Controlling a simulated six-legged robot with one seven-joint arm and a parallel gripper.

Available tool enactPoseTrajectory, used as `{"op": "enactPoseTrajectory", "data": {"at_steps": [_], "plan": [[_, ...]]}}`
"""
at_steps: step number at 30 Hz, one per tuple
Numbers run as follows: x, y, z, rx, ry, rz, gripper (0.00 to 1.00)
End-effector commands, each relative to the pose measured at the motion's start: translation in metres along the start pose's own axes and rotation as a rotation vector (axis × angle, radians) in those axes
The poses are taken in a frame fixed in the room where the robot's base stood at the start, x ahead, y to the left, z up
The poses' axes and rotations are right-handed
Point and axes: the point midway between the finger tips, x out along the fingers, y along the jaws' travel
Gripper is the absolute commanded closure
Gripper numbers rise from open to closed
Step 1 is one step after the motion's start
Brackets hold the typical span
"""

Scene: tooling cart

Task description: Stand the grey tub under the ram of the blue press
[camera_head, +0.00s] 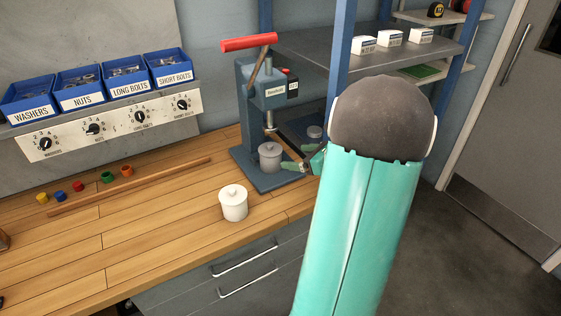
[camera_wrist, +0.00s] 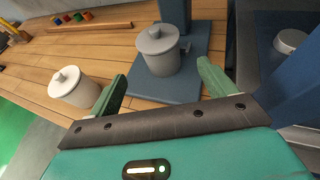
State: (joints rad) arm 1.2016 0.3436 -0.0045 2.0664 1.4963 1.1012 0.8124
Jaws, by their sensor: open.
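The grey tub (camera_head: 270,157) stands upright on the base plate of the blue press (camera_head: 248,100). Its knobbed lid is below the ram (camera_head: 269,120) in the head view; exact centring is hard to judge. In the head view my gripper (camera_head: 296,160) is right of the tub, partly hidden by my arm.
A white lidded tub (camera_head: 234,204) stands on the bench in front of the press. A blue shelf post (camera_head: 344,55) rises close to my arm. A wooden strip (camera_head: 130,186) and several coloured pieces lie left.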

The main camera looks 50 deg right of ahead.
Motion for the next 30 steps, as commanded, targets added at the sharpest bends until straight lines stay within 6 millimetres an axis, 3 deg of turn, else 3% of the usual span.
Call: {"op": "enactPoseTrajectory", "data": {"at_steps": [5, 8, 11, 17, 21, 24, 30], "plan": [[-0.001, 0.001, 0.001, -0.004, 0.001, 0.003, 0.17], [0.006, 0.018, 0.011, -0.066, 0.02, 0.043, 0.17], [0.022, 0.064, 0.031, -0.233, 0.07, 0.148, 0.17], [0.036, 0.205, 0.067, -0.813, 0.184, 0.467, 0.17], [0.02, 0.288, 0.073, -1.261, 0.221, 0.674, 0.17], [0.001, 0.335, 0.072, -1.589, 0.222, 0.8, 0.17], [-0.044, 0.396, 0.067, -2.26, 0.176, 0.983, 0.17]]}}
